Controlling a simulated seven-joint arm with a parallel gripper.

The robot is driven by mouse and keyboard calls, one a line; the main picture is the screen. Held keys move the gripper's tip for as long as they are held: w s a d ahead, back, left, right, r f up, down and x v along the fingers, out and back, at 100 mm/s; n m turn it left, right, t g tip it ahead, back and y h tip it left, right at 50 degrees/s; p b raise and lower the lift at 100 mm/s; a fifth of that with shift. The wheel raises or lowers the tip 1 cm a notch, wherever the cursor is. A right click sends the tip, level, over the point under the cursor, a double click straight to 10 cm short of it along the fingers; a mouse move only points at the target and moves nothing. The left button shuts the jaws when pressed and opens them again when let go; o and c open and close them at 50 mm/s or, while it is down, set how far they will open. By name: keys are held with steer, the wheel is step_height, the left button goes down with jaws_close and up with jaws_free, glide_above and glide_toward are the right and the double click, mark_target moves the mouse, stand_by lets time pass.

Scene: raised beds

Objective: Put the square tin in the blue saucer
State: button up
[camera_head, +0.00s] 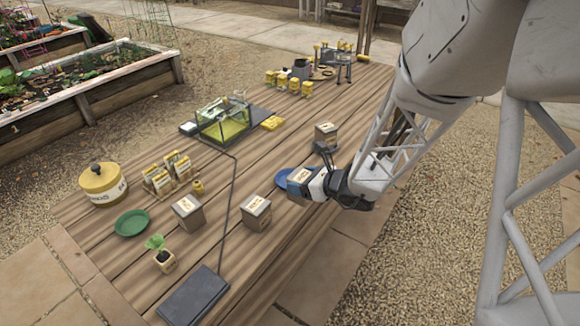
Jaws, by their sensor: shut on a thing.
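My gripper (318,185) is shut on a square tin (298,187) with a pale label and grey-blue sides. The blue saucer (281,180) shows just behind and left of the held tin, which hides much of it. I cannot tell whether the tin is above the saucer, touching it, or in front of it.
A green saucer (131,223), a yellow canister (102,185), several seed packets (168,174) and a potted seedling (164,259) stand at the left. A dark flat pad (194,297) lies in front. A glass box (223,122) stands farther back. The table (285,259) is bare at the front right.

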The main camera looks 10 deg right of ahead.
steer(key=w+f, duration=0.1)
steer(key=w, duration=1.4)
steer(key=shift+a+f, duration=0.2)
steer(key=shift+a, duration=0.25)
steer(key=shift+s+f, duration=0.1)
steer(key=shift+f, duration=1.65)
steer(key=shift+f, duration=0.25)
steer(key=o, duration=1.1)
steer(key=shift+f, duration=0.1)
steer(key=shift+r, duration=0.4)
steer(key=shift+v, duration=6)
